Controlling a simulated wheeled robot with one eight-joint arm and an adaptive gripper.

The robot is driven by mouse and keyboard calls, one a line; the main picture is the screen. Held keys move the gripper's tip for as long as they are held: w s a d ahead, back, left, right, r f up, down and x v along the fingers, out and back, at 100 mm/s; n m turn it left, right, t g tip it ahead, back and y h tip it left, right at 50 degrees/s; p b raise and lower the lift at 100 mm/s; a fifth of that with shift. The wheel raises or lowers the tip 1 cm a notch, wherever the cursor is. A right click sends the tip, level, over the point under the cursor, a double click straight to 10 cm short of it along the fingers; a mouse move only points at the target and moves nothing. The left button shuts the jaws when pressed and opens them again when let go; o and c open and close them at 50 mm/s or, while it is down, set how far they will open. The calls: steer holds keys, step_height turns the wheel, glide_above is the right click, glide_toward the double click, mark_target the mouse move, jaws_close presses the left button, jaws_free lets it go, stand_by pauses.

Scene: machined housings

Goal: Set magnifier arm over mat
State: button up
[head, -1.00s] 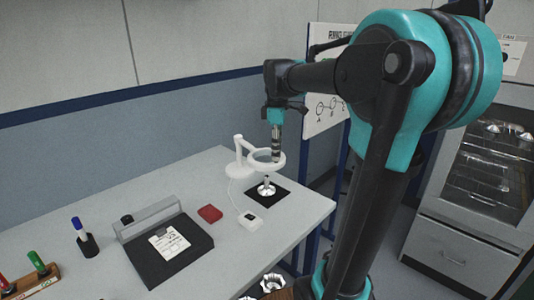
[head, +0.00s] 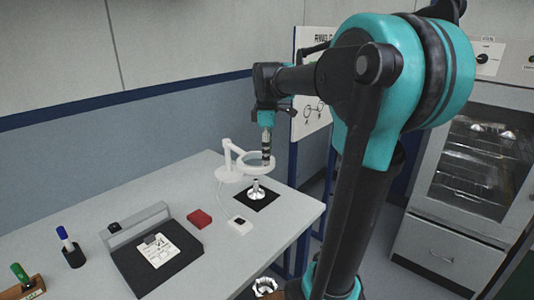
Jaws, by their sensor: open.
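The white magnifier arm (head: 234,148) stands on a round base at the back of the grey bench. Its ring-shaped head (head: 245,168) reaches out to the right and appears above the black mat (head: 268,204). A shiny metal part (head: 257,191) stands upright on the mat, below the ring. My gripper (head: 266,162) points down at the ring's right side, and its fingertips overlap the ring in the picture. It is open; the fingers are small here, and I cannot tell whether they touch the ring.
A small white box (head: 240,225) with a cable and a red block (head: 199,219) lie left of the mat. A glass-door cabinet (head: 480,165) stands at right.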

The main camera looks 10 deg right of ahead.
steer(key=shift+r, duration=0.1)
step_height(320, 180, up, 12)
stand_by(0.5)
steer(key=shift+s, duration=0.1)
